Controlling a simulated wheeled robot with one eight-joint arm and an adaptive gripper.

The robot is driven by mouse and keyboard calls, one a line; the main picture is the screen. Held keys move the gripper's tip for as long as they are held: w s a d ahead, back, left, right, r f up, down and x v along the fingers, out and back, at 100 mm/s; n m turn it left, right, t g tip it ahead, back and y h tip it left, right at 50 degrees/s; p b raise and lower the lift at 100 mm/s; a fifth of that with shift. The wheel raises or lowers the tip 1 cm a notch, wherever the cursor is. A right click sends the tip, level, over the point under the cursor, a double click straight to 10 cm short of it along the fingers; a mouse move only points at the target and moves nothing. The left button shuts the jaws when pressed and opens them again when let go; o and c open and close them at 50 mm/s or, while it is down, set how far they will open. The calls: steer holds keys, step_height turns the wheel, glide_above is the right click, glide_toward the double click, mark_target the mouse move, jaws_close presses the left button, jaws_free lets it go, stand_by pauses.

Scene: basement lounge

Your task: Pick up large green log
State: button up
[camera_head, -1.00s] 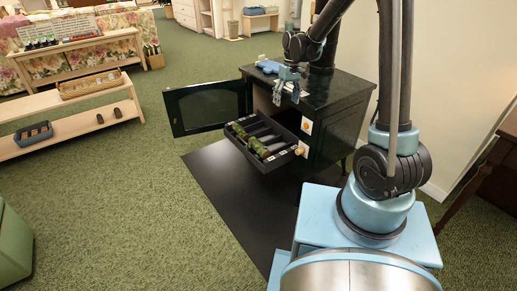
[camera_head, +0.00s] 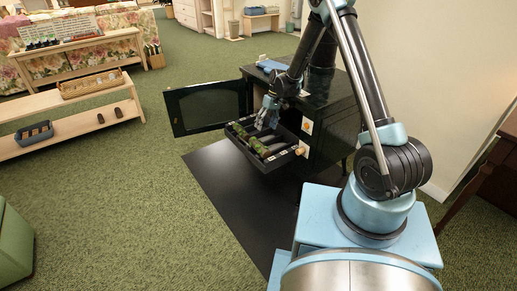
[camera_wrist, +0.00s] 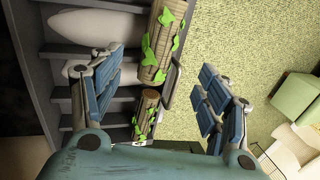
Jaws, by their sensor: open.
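Two brown logs with green leaf patches lie end to end along the front of a dark slotted tray (camera_head: 283,160). In the wrist view the upper log (camera_wrist: 163,42) looks longer and thicker, and runs to the top edge. The lower log (camera_wrist: 147,112) looks shorter, with its near end close to my gripper's palm. In the head view they show as a left log (camera_head: 240,131) and a right log (camera_head: 259,148). My gripper (camera_wrist: 158,82) is open and empty above the tray, its fingers either side of the logs. It also shows in the head view (camera_head: 266,122).
The tray juts from a black stove (camera_head: 333,110) whose door (camera_head: 208,108) stands open at left. Pale grey oblong pieces (camera_wrist: 90,25) lie in the tray. A blue item (camera_head: 271,66) rests on the stove top. A black mat (camera_head: 235,195) covers the floor below.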

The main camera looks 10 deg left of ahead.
mark_target(261, 143)
steer(key=shift+x, duration=5.85)
steer(key=shift+w, duration=0.15)
steer(key=c, duration=1.3)
